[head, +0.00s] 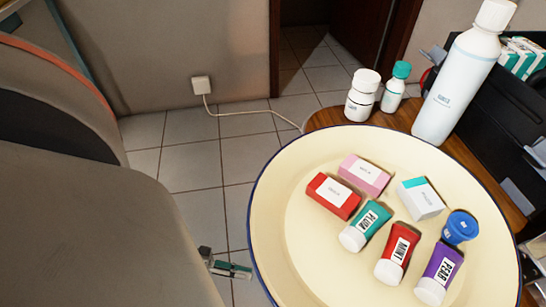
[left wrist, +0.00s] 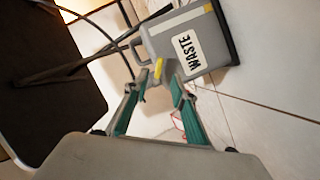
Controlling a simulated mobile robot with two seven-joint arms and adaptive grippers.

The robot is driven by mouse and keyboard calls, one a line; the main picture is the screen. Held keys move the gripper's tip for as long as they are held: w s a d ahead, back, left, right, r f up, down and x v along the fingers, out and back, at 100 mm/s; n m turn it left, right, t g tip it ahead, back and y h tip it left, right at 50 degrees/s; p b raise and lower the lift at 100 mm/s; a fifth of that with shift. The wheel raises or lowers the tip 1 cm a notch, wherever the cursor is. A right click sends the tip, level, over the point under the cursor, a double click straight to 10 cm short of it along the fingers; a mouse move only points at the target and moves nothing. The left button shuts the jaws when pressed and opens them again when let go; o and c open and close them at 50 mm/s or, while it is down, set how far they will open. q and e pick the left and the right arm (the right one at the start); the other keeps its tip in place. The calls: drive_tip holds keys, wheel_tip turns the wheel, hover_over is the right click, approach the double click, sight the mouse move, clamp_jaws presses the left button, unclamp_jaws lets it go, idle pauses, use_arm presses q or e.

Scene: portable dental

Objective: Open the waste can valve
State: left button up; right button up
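The waste can (left wrist: 215,50) is a grey box with a white "WASTE" label, and it shows tilted in the left wrist view. A small yellow valve lever (left wrist: 158,68) sits at its near lower-left side. My left gripper (left wrist: 158,84) is open, with its two teal fingers apart and the lever showing between and just beyond the tips. I cannot tell whether a finger touches it. In the head view, only a small part of my left gripper (head: 230,268) shows, low beside the tray. The can is not visible in the head view. My right gripper is not in view.
A round cream tray (head: 275,235) with several boxes and tubes fills the head view's right side. Bottles (head: 462,75) stand on a wooden top behind it. A dark panel and cables (left wrist: 45,75) lie left of the can.

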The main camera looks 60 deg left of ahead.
use_arm(q)
drive_tip(key=x, duration=0.7)
drive_tip(key=shift+d, duration=0.2)
drive_tip(key=shift+w+f, duration=0.1)
drive_tip(key=shift+w, duration=0.05)
clamp_jaws()
